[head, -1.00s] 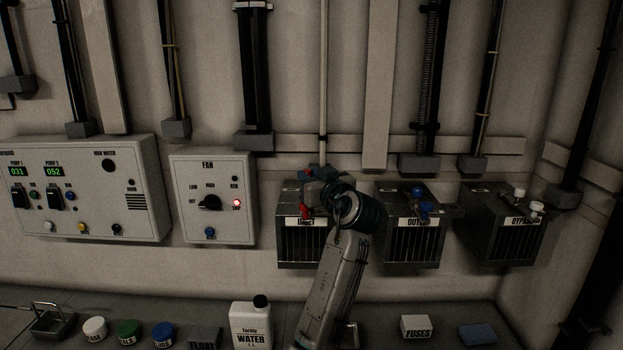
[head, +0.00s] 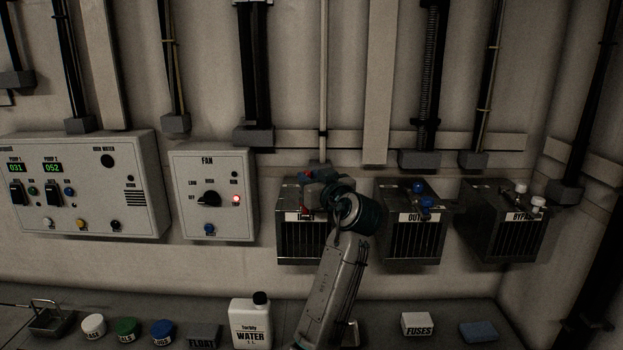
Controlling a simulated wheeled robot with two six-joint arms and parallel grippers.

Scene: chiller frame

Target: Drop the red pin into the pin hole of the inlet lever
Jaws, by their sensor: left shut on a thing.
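The inlet box (head: 300,247), a dark ribbed case with a label partly covered by my arm, hangs on the wall. My left gripper (head: 316,188) is at its top front, shut on what seems to be the red pin (head: 305,211). A small red part shows just below the jaws, in front of the box's upper edge. Another bit of red (head: 306,175) shows above, beside the gripper. The inlet lever and its pin hole are hidden behind the gripper and wrist, so I cannot tell whether the pin is in the hole. My right gripper is out of view.
The outlet box (head: 412,245) and bypass box (head: 503,240) stand to the right, with blue and white knobs. The fan panel (head: 212,222) is to the left. The bench below holds a water bottle (head: 249,325), several lidded jars and a fuses box (head: 416,322).

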